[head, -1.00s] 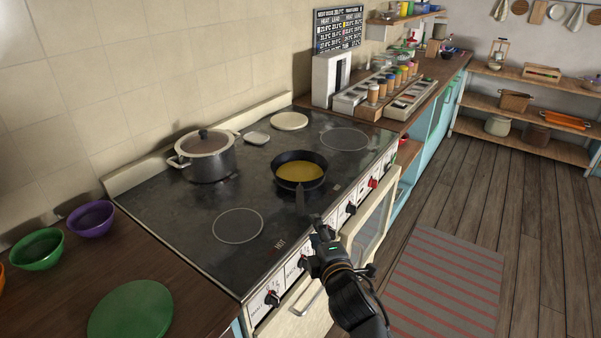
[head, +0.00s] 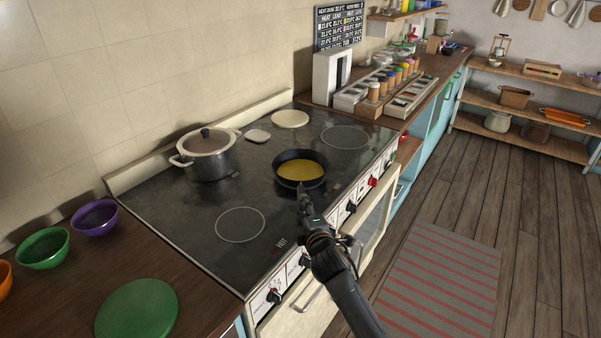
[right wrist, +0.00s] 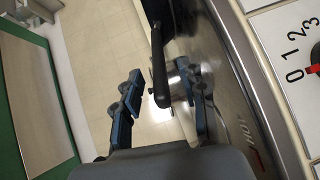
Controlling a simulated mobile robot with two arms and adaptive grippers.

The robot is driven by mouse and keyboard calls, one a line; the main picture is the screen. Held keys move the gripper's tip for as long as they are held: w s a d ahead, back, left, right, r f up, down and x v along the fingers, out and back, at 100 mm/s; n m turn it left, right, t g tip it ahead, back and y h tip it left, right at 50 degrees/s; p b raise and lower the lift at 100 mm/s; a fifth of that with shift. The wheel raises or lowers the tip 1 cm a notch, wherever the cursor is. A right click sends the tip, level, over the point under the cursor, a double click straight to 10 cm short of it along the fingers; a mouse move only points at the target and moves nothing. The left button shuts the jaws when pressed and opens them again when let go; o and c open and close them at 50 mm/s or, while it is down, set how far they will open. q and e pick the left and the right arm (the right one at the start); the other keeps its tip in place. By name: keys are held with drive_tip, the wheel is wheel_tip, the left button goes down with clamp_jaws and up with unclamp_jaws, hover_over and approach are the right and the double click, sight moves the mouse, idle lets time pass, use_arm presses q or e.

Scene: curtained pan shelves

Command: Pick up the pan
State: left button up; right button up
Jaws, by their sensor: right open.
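The black pan (head: 301,182) holds yellow contents and sits on the stove top (head: 190,245), near its front edge. Its handle points toward the front, and my right gripper (head: 303,200) hides most of it in the head view. In the right wrist view, the dark pan handle (right wrist: 161,88) reaches in from the top, between the two fingers of my right gripper (right wrist: 160,82). The fingers are apart, with visible room on both sides of the handle. My left gripper is not in view.
A lidded pot (head: 206,158) stands at the back left of the stove. Green (head: 44,247) and purple (head: 95,217) bowls and a green round board (head: 137,310) are on the left counter. Spice jars (head: 389,82) stand behind right. The oven door (head: 375,215) stands partly open below.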

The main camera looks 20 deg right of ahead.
drive_tip(key=shift+w, duration=0.1)
clamp_jaws()
drive_tip(key=shift+r, duration=0.15)
idle(0.3)
